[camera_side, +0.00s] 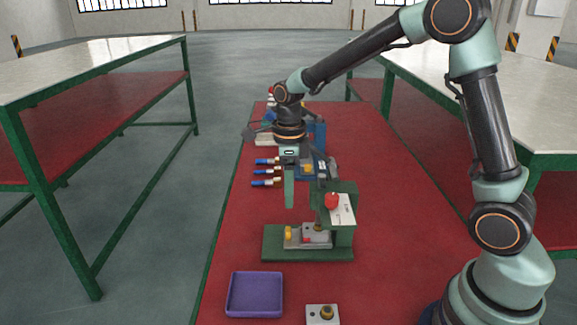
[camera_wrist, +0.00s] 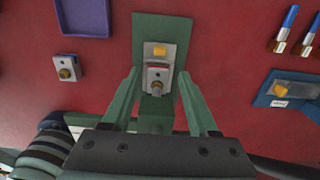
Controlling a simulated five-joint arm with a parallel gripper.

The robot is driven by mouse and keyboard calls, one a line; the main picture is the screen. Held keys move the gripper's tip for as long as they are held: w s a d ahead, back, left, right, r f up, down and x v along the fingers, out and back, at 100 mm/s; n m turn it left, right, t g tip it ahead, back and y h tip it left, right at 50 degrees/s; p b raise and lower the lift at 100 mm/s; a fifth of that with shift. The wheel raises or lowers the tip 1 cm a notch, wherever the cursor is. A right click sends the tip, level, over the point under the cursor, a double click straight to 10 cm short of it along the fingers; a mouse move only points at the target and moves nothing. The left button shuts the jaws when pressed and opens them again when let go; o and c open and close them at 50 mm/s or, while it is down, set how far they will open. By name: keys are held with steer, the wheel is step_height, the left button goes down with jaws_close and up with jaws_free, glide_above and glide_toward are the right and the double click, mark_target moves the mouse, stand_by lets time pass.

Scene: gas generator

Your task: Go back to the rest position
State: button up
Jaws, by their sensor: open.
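My gripper (camera_side: 289,198) points down above the red table, just behind and above a green fixture (camera_side: 308,251). In the wrist view my gripper (camera_wrist: 159,73) is open, its two green fingers spread with nothing held between them. The fixture's green base (camera_wrist: 161,24) lies below and ahead of the fingers. On it sits a grey block with a yellow piece (camera_wrist: 160,51) and a metal peg (camera_wrist: 157,87). The fixture's upright, with a red knob (camera_side: 332,201), stands close to the fingers in the side view. I cannot tell the exact gap.
A purple tray (camera_side: 255,292) and a small plate with a brass fitting (camera_side: 323,313) lie in front. A blue fixture (camera_wrist: 291,88) is to the right in the wrist view. Green-framed tables (camera_side: 95,65) flank the red surface.

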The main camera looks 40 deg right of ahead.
steer(key=shift+r, duration=0.85)
steer(key=shift+r, duration=0.1)
steer(key=s+r+n+t, duration=0.1)
steer(key=s+r+n, duration=0.2)
steer(key=n, duration=0.5)
steer(key=s+r+n+t, duration=0.2)
steer(key=s+n, duration=0.3)
steer(key=n, duration=0.3)
steer(key=s+d+r+n+t, duration=0.1)
steer(key=s+r+n, duration=0.3)
steer(key=n, duration=0.4)
steer(key=shift+s+r+t, duration=0.2)
steer(key=shift+r+t, duration=0.1)
steer(key=shift+t, duration=0.3)
steer(key=n, duration=0.1)
steer(key=s+n, duration=0.1)
steer(key=n, duration=0.1)
steer(key=shift+s+f, duration=0.1)
